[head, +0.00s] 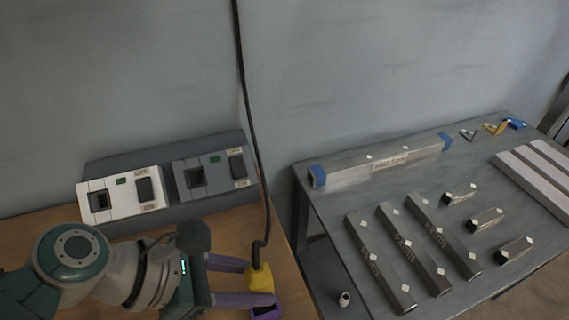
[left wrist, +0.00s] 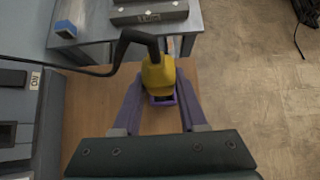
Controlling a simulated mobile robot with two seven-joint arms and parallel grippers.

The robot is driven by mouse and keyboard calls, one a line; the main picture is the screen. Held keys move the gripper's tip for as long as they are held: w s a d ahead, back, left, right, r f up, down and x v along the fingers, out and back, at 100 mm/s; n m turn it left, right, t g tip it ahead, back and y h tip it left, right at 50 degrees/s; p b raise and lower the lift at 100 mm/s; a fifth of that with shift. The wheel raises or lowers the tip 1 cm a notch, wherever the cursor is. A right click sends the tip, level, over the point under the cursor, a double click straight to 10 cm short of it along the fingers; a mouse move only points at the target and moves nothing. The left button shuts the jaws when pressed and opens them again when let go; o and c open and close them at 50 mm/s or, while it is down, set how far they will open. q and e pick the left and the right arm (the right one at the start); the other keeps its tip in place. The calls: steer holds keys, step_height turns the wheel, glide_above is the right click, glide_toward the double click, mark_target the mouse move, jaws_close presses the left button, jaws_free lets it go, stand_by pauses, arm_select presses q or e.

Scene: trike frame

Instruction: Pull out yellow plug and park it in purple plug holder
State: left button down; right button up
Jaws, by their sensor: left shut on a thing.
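The yellow plug (head: 259,279) hangs on its black cable at the right edge of the wooden table. My left gripper (head: 258,287) is shut on the yellow plug, with its purple fingers on either side. The plug also shows between the fingers in the left wrist view (left wrist: 158,74). The purple plug holder (head: 266,312) shows just below the plug at the bottom of the head view, and its rim shows under the plug in the left wrist view (left wrist: 163,101). I cannot tell whether the plug sits in the holder or just above it. My right gripper is not in view.
A white socket box (head: 122,196) and a grey socket box (head: 213,174), both with switches and open sockets, stand at the back of the wooden table. The black cable (head: 247,110) hangs from above. A grey table (head: 340,204) with metal bars stands to the right, across a gap.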

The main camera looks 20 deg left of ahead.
arm_select(q)
steer(key=shift+p, duration=0.65)
stand_by(1.6)
steer(key=shift+f+b, duration=1.7)
steer(key=shift+f, duration=0.45)
steer(key=shift+c, duration=1.8)
jaws_free()
steer(key=p+v, duration=0.3)
steer(key=v, duration=0.7)
steer(key=shift+p, duration=0.4)
